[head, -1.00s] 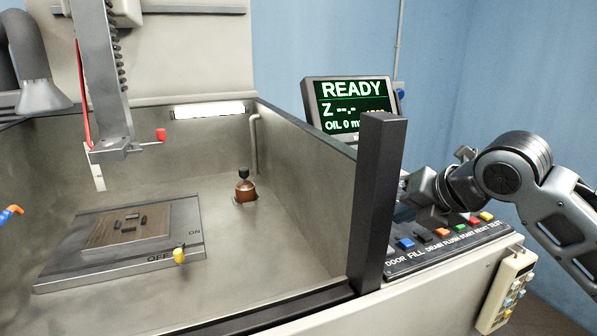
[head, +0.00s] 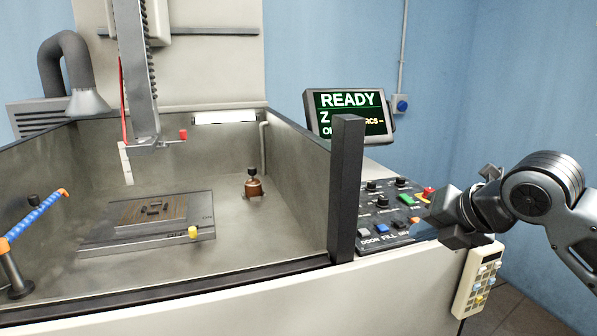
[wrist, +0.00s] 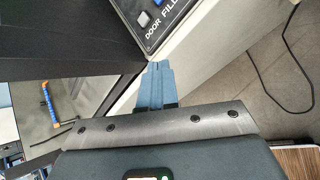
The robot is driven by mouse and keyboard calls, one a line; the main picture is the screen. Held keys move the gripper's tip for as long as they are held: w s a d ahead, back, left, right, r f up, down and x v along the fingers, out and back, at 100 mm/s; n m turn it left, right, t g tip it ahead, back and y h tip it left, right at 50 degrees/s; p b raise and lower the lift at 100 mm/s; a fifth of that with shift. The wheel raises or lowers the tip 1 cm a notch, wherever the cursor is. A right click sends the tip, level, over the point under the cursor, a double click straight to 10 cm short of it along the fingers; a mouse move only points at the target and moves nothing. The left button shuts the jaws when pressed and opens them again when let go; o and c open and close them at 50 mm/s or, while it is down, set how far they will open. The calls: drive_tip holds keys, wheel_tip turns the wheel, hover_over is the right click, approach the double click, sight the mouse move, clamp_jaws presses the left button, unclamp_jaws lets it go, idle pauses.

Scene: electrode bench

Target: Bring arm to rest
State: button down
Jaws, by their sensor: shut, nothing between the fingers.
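My gripper (head: 418,231) is at the right in the head view, in front of the right part of the control panel (head: 378,205). In the wrist view its two blue fingers (wrist: 157,85) lie together, shut with nothing between them. They point toward the panel corner near the DOOR and FILL buttons. I cannot tell the exact gap to the panel edge. My arm is bent and hides the panel's right side.
The open metal tank (head: 298,180) is at the left, with a dark post (head: 347,190) at its front right corner. A screen (head: 349,115) reads READY. A keypad pendant (head: 478,280) hangs below my arm.

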drive_tip(key=s+a+m+t+y, duration=0.2)
drive_tip(key=a+m+t+y, duration=0.15)
drive_tip(key=a+m, duration=0.6)
drive_tip(key=s+a+f+m+t, duration=0.4)
drive_tip(key=s+a+m, duration=0.1)
drive_tip(key=s+m, duration=0.25)
drive_tip(key=s+d+f+m+h, duration=0.3)
drive_tip(key=s+f+m, duration=0.25)
drive_tip(key=s, duration=0.45)
drive_tip(key=s+d+f+m+h, duration=0.4)
drive_tip(key=s+m, duration=0.3)
drive_tip(key=s, duration=0.4)
drive_tip(key=s+d+m, duration=0.1)
drive_tip(key=s+d, duration=0.2)
drive_tip(key=s, duration=0.6)
drive_tip(key=s+d+r+m+g, duration=0.1)
drive_tip(key=s+d, duration=0.3)
drive_tip(key=s, duration=0.5)
drive_tip(key=shift+s, duration=0.2)
drive_tip(key=shift+a, duration=0.15)
